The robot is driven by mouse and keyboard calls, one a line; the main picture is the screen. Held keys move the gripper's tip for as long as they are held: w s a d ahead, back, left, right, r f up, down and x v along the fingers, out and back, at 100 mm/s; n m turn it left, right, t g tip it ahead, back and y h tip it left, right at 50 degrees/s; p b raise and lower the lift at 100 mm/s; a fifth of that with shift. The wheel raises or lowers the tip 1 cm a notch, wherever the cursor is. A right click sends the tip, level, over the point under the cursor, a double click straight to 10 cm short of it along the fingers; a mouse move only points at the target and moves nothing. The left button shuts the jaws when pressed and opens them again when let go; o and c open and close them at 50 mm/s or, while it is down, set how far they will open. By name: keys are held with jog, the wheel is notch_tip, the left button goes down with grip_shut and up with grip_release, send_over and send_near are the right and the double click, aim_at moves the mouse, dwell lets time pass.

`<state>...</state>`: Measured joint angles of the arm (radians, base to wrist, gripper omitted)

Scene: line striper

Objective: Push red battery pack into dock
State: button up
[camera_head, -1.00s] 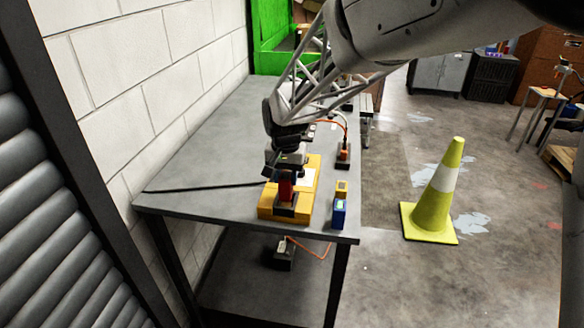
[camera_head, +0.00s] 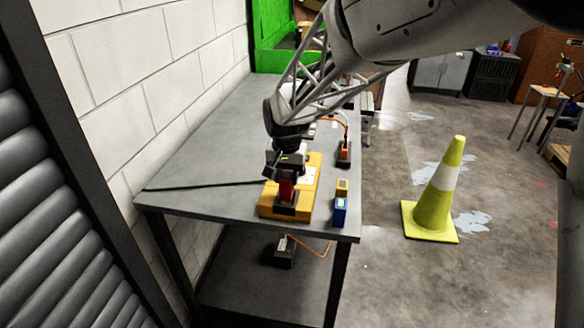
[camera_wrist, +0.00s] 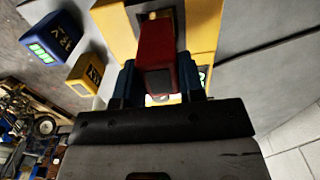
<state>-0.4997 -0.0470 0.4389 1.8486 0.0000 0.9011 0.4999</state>
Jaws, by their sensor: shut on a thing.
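The red battery pack (camera_head: 286,190) stands upright at the dark dock opening on the near part of the yellow line striper body (camera_head: 271,212). In the wrist view the red pack (camera_wrist: 156,55) sits between the blue fingers of my gripper (camera_wrist: 158,80), which is shut on it. In the head view my gripper (camera_head: 285,175) is above the yellow body, around the top of the pack. The pack's lower end is at the black dock (camera_head: 289,207); how deep it sits cannot be told.
A blue battery (camera_head: 340,211) and a small yellow battery (camera_head: 342,187) stand on the grey table (camera_head: 205,165) just right of the yellow body. An orange-and-black charger (camera_head: 344,153) with a cable is farther back.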

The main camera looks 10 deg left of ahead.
jog(key=shift+f, duration=1.7)
dwell(1.4)
jog(key=o, duration=1.3)
jog(key=shift+r, duration=0.1)
jog(key=shift+r, duration=3.35)
